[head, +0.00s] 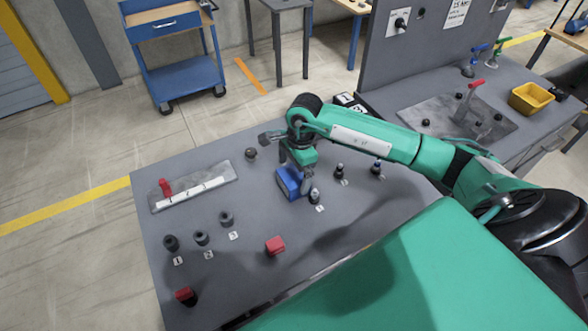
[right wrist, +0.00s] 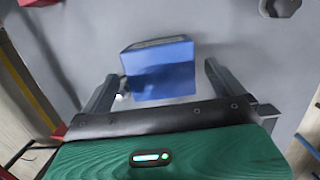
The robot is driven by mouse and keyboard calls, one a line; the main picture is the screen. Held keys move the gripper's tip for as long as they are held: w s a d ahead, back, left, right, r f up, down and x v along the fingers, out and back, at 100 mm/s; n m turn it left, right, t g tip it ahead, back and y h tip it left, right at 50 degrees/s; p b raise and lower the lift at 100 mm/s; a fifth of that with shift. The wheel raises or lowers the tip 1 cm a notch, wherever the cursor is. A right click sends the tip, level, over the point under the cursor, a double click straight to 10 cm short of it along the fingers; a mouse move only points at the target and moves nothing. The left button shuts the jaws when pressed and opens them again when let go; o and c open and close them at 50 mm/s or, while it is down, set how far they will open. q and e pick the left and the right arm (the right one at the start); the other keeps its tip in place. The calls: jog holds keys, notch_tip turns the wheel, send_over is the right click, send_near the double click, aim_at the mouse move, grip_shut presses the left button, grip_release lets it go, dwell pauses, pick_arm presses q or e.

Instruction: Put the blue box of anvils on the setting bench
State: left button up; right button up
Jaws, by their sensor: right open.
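The blue box (head: 289,182) stands on the grey table, below my right gripper (head: 301,178). It also shows in the right wrist view (right wrist: 160,75), between the two spread fingers. My right gripper (right wrist: 161,72) is open, with visible gaps between the box and the fingers. Part of the box is hidden by the gripper in the head view, and its contents are not clear. A second grey bench (head: 405,88) stands at the upper right, with a back panel; no readable label shows whether it is the setting bench. My left gripper is out of view.
A small dark-and-metal part (head: 314,196) stands close to the box. The far bench holds a yellow bin (head: 530,98) and a red-handled tool (head: 468,100).

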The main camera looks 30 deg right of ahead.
notch_tip(320, 180, up, 12)
jog(key=d+b, duration=0.2)
jog(key=b, duration=0.2)
jog(key=shift+b, duration=0.35)
jog(key=shift+a, duration=0.1)
